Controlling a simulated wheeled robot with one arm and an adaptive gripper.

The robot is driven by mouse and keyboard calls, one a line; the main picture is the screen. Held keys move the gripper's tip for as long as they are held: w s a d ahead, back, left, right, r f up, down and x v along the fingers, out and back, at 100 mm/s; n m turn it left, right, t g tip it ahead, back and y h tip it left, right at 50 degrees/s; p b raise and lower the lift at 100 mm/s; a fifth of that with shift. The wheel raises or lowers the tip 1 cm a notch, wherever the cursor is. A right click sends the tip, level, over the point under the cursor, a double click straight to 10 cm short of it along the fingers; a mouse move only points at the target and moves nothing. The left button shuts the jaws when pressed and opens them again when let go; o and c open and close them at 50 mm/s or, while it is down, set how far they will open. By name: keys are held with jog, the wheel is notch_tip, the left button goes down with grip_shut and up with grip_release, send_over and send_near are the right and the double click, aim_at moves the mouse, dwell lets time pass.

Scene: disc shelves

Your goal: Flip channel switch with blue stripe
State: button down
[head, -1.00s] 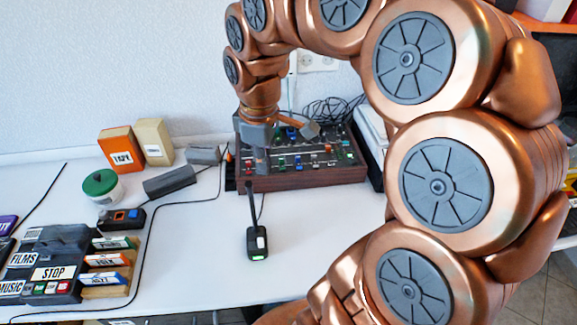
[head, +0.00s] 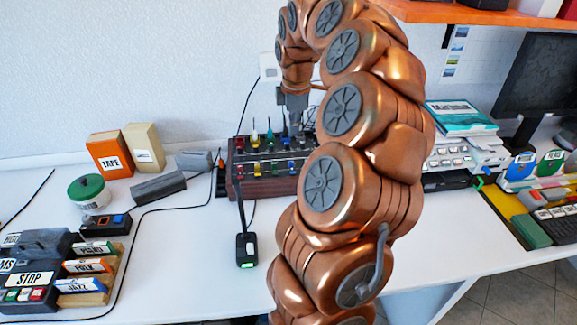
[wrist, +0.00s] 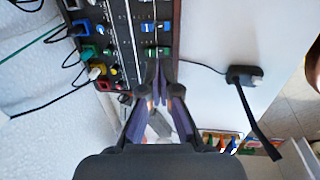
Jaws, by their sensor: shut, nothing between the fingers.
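The mixer (head: 262,186) is a dark panel with wooden sides, standing against the wall on the white desk. It has rows of coloured plugs and small switches. In the wrist view its panel (wrist: 125,45) shows blue caps (wrist: 148,28) and green caps (wrist: 151,52). I cannot tell which switch bears the blue stripe. My gripper (head: 296,130) is over the right part of the mixer, pointing down. In the wrist view my gripper (wrist: 157,68) is shut and empty, its tips close to the green caps. Contact cannot be told. My arm hides the mixer's right end in the head view.
A black desk microphone (head: 246,250) stands in front of the mixer. Orange and cream boxes (head: 110,155), a green-lidded jar (head: 90,193) and a labelled tape player (head: 35,262) are to the left. White equipment (head: 450,155) stands to the right.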

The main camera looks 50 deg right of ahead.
aim_at(292, 169)
jog(key=shift+f, duration=0.1)
jog(key=f, duration=0.4)
jog(key=w+f+p, duration=0.1)
jog(key=f, duration=0.4)
jog(key=d+f, duration=0.1)
jog(key=f, duration=0.3)
jog(key=shift+w+f+p, duration=0.3)
jog(key=shift+f+p, duration=0.05)
jog(key=shift+p, duration=0.05)
